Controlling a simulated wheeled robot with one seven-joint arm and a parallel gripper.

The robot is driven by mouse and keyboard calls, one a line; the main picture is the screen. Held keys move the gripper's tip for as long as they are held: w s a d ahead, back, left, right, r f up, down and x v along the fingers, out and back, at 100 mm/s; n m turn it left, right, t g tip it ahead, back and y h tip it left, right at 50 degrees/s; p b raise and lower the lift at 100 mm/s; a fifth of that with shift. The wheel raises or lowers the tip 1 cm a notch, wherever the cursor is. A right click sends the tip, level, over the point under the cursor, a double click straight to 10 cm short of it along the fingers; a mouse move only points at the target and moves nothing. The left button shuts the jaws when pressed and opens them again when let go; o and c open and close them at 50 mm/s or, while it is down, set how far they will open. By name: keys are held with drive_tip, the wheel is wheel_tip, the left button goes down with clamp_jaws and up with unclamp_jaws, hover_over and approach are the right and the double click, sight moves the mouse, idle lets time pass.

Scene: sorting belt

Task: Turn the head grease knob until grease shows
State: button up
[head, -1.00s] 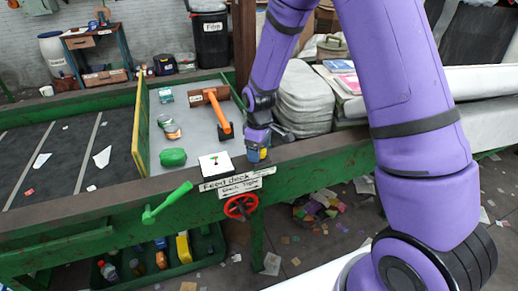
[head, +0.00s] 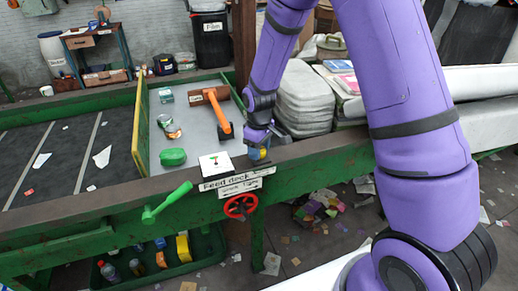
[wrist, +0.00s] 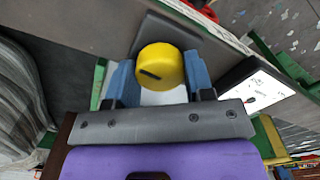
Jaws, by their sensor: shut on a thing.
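The yellow grease knob (wrist: 160,66) is round with a dark slot mark on its face, seen in the wrist view. It sits between the two blue fingers of my gripper (wrist: 162,82), which are shut on its sides. The mark runs slightly tilted. In the head view my gripper (head: 258,152) is at the belt frame's edge, right of the white card, and mostly covers the knob. A dark plate lies behind the knob in the wrist view. I cannot make out any grease in either view.
Below are the feed deck sign (head: 230,181), a red handwheel (head: 240,206) and a green lever (head: 167,203).

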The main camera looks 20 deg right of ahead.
drive_tip(key=m, duration=0.4)
drive_tip(key=shift+m, duration=2.1)
drive_tip(key=o, duration=0.9)
drive_tip(key=shift+r, duration=0.1)
wheel_tip(320, 180, up, 11)
drive_tip(key=shift+f, duration=0.15)
